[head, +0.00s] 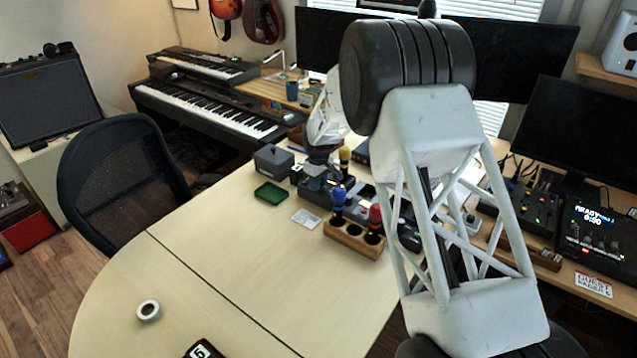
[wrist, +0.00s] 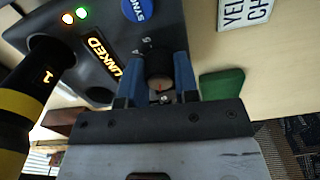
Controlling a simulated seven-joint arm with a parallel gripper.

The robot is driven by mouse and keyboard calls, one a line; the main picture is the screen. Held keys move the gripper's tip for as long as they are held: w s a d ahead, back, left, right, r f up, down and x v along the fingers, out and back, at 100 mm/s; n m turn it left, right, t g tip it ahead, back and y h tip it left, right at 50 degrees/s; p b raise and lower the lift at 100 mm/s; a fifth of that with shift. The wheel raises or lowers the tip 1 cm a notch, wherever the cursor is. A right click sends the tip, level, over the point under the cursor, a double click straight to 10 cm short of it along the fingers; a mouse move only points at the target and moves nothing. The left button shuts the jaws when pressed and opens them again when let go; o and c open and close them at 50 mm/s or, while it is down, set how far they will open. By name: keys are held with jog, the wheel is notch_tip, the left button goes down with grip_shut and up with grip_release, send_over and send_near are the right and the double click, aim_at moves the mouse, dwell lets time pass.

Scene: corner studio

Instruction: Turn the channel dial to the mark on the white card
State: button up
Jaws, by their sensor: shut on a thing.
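My gripper (wrist: 157,82) is shut on the dark channel dial (wrist: 158,64), with one blue finger on each side of it. A small red-orange line shows on the dial, and the figures 4 and 5 are printed by its rim. The dial sits on a dark unit (wrist: 105,40) with a lit LINKED label, green and amber lights and a blue SYNC button (wrist: 137,9). The white card (wrist: 246,8) is cut off and reads "YEL" and "CH". In the head view the card (head: 306,218) lies flat before the unit, too small to read; my gripper (head: 317,167) hides the dial.
A microphone (wrist: 20,95) with yellow bands, marked 1, stands close left of my gripper. A green tray (head: 271,194) and a grey box (head: 273,160) lie left of the unit. A wooden holder (head: 352,240) with blue and red microphones stands right. The table's front is mostly clear.

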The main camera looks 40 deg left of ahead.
jog(key=m, duration=0.3)
jog(key=shift+m, duration=0.4)
jog(key=m, duration=0.3)
jog(key=shift+m, duration=0.3)
jog(key=m, duration=0.3)
jog(key=shift+m, duration=0.3)
jog(key=m, duration=0.4)
jog(key=shift+r, duration=0.1)
jog(key=o, duration=0.9)
jog(key=shift+o, duration=0.2)
